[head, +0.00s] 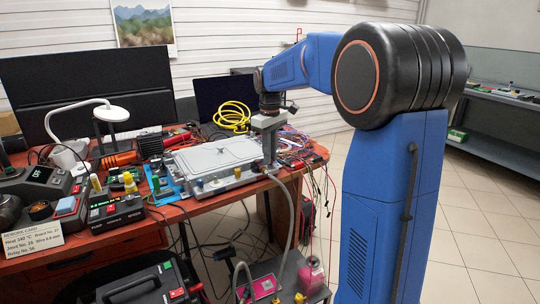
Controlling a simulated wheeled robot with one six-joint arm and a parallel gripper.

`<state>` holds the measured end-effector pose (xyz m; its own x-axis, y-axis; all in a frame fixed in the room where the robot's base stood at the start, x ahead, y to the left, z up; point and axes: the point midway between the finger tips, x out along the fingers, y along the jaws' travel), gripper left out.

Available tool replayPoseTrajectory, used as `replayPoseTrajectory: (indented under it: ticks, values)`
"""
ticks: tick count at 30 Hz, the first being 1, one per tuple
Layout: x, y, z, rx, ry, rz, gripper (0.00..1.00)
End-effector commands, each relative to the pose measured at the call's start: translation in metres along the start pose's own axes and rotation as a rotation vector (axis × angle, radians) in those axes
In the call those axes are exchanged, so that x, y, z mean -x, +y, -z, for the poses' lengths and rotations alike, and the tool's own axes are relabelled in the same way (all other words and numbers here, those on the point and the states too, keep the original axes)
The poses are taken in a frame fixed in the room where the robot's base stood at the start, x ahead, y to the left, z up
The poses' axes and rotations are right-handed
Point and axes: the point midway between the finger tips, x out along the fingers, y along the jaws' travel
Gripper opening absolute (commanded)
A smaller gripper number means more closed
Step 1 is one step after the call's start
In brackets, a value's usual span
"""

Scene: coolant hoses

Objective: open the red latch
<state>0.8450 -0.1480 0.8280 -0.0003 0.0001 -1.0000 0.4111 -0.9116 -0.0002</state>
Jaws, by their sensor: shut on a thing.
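A grey metal plate housing (215,155) lies on the red-brown workbench. Small fittings sit along its front edge, one blue (200,183) and one yellowish (237,172). My gripper (269,164) points down at the plate's right front corner, its fingers shut on a small part there. The fingers hide most of that part, and I cannot tell whether it is the red latch. I cannot make out a red latch anywhere else on the plate. A grey hose (292,205) hangs from near this corner down toward the floor.
A coiled yellow cable (232,117) lies behind the plate. Loose red and dark wires (305,150) crowd the bench right of my gripper. A white lamp (111,114) and a power unit (115,212) stand at left. Below the bench is a pink-topped box (263,287). Floor at right is clear.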

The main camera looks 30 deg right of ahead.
Motion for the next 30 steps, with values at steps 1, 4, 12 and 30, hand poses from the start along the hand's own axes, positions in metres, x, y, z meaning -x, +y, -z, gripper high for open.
replayPoseTrajectory:
  ticks: [1,4,12,30]
  values:
    - [0.000,0.000,0.000,0.000,0.001,-0.001,0.00]
    - [0.000,0.000,0.000,0.000,0.001,-0.001,0.34]
    - [0.000,0.000,0.000,-0.001,0.000,0.000,0.34]
    - [0.090,0.000,0.001,-0.001,0.003,-0.002,0.34]
